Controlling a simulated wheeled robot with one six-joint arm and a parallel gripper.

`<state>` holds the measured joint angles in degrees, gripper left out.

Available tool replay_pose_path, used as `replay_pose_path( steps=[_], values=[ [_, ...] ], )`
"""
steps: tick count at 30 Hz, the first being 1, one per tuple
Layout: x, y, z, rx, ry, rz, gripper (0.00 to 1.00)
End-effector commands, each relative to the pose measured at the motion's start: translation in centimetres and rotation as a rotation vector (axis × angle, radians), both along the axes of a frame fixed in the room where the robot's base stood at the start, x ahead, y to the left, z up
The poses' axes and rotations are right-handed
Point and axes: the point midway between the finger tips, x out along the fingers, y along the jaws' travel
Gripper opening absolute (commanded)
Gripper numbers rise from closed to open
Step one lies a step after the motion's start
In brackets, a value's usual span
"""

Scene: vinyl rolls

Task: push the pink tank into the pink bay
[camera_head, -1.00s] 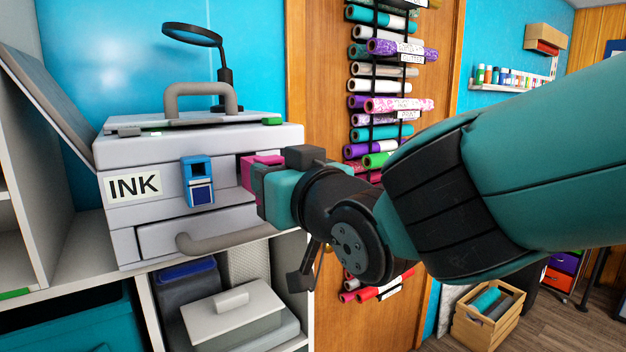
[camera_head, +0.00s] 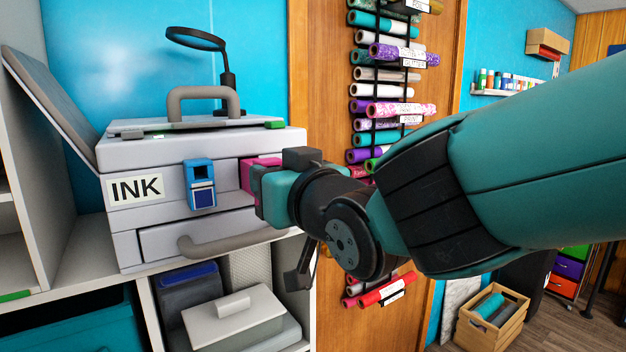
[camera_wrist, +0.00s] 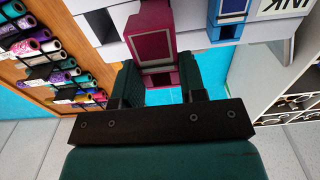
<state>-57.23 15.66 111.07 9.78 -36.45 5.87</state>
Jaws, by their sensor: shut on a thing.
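The pink tank (camera_wrist: 152,40) is between the two fingers of my gripper (camera_wrist: 160,80), which is shut on it. In the head view the pink tank (camera_head: 252,172) shows at the front face of the grey printer marked INK (camera_head: 225,148), right of the blue tank (camera_head: 201,184). My gripper (camera_head: 262,190) covers much of it there. The tank's far end meets the printer front. The pink bay itself is hidden behind the tank and gripper, so I cannot tell how deep the tank sits. The blue tank (camera_wrist: 228,20) also shows in the wrist view.
The printer stands on a white shelf unit (camera_head: 75,262). A drawer with a curved handle (camera_head: 235,243) lies below the tanks. A black magnifier lamp (camera_head: 225,75) is behind. A rack of vinyl rolls (camera_head: 390,105) hangs on the wooden door to the right.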

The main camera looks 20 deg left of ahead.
Motion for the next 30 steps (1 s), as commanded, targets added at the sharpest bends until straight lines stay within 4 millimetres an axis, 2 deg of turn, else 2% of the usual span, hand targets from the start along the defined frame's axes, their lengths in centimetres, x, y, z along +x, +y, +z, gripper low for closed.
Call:
replay_pose_path(
  steps=[14, 30],
  values=[
    [0.1, 0.1, 0.1, 0.001, -0.001, 0.000, 0.15],
    [0.9, 1.1, 0.1, 0.000, 0.000, 0.000, 0.15]
  ],
)
